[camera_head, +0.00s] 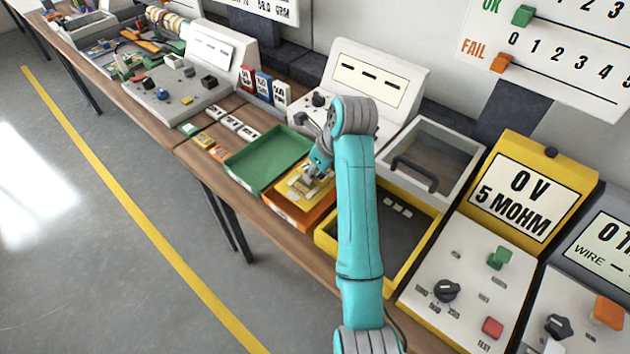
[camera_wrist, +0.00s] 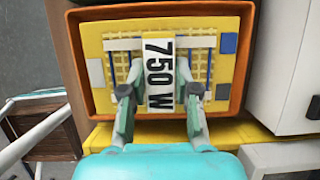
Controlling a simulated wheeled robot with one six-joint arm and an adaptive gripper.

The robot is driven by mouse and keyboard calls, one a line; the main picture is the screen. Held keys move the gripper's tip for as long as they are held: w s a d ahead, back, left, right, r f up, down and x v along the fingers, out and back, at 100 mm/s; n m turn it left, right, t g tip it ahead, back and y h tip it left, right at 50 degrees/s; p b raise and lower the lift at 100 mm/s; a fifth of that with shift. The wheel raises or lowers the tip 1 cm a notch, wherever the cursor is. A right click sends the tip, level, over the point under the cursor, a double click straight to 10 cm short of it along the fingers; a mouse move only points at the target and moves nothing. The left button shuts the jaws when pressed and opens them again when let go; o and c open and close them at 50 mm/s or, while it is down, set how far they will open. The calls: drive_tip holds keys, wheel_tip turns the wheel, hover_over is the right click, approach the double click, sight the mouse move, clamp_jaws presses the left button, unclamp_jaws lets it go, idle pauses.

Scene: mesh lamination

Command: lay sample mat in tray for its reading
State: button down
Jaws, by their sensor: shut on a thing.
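The sample mat is a yellow mesh piece with a white "750 W" label, white strips and blue and grey patches; in the wrist view the mat (camera_wrist: 120,35) lies within the rim of an orange tray (camera_wrist: 78,60). In the head view the mat (camera_head: 290,186) and orange tray (camera_head: 288,214) sit mid-bench. My gripper (camera_wrist: 160,92) has its fingers on either side of the label, shut on the mat's labelled middle. In the head view my gripper (camera_head: 318,170) is partly hidden by my arm. Whether the mat touches the tray floor is unclear.
An empty green tray (camera_head: 262,154) stands left of the orange one. Right of it is a yellow-framed station (camera_head: 328,241) with a dark bed and a raised clear lid (camera_head: 440,150). A yellow meter (camera_head: 520,190) reads 0 V, 5 MOHM. A white display panel (camera_head: 372,85) stands behind.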

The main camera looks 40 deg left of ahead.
sight(315, 182)
drive_tip(key=shift+f, duration=1.95)
drive_tip(key=c, duration=0.8)
unclamp_jaws()
drive_tip(key=shift+f, duration=0.15)
drive_tip(key=shift+c, duration=0.2)
